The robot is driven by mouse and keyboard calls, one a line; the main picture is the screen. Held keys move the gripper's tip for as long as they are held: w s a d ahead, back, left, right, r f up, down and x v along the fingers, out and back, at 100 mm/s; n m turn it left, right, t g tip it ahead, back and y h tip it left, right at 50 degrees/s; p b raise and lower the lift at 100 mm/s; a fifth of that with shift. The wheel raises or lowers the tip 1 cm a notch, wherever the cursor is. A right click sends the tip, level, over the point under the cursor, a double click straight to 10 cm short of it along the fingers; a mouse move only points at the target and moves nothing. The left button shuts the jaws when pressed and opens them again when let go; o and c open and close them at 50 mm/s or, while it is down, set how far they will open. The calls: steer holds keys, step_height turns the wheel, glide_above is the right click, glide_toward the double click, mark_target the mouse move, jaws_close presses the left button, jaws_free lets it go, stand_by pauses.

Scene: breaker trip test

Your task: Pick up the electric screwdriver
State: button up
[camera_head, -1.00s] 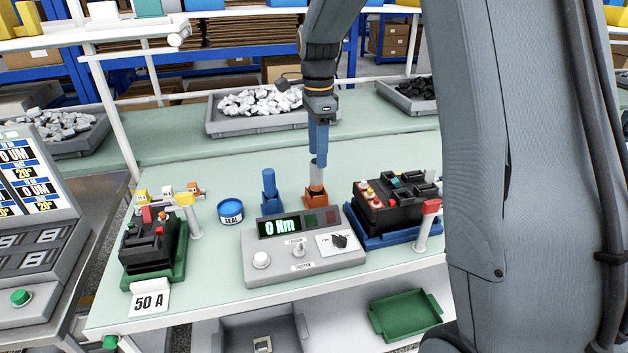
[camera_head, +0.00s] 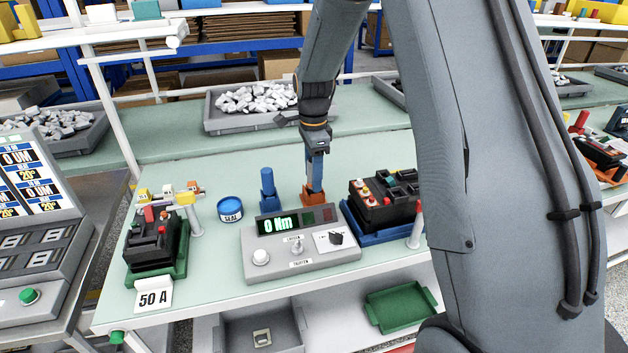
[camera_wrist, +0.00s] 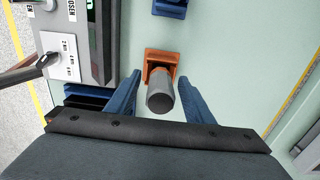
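The electric screwdriver (camera_wrist: 160,98) shows in the wrist view as a dark grey cylinder standing in an orange holder (camera_wrist: 162,57). The holder also shows in the head view (camera_head: 313,195), beside the grey control box. My gripper (camera_wrist: 159,78) is open, with one blue finger on each side of the screwdriver and visible gaps between. In the head view my gripper (camera_head: 315,172) points down over the orange holder, and its fingers hide most of the screwdriver.
A blue upright piece (camera_head: 268,188) stands left of the holder. The control box (camera_head: 303,248) reads 0 Nm in front. A black breaker on a blue tray (camera_head: 360,232) is close on the right. A blue SEAL tin (camera_head: 231,210) stands farther left.

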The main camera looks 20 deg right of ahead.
steer(key=c, duration=1.1)
steer(key=shift+r, duration=0.1)
